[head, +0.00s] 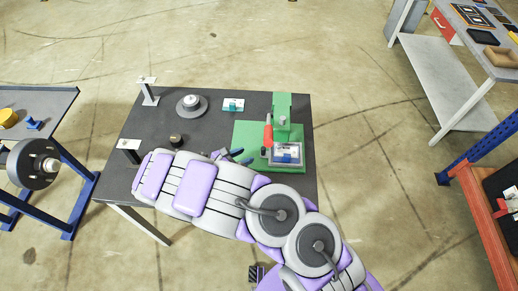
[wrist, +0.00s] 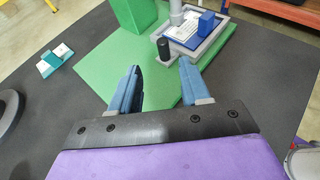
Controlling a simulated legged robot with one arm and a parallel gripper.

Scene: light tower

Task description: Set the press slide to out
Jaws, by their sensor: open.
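The green press (head: 282,112) stands on a green base at the right of the dark table, with a red lever (head: 268,134) on its left side. Its slide, a grey framed tray (head: 287,165), sits in front of the column and holds a pale plate and a blue block (wrist: 207,22). A black upright knob (wrist: 164,49) stands at the tray's near corner in the wrist view. My gripper (wrist: 160,72) is open and empty, above the green base. The knob lies just beyond the gap between the fingertips, apart from both. Contact with the slide does not show.
On the same table are a round grey dial (head: 191,104), a teal-and-white block (head: 233,104), a small dark knob (head: 175,140) and two white brackets at the left edge. A blue-framed bench (head: 75,165) stands left, other benches right. Floor between them is clear.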

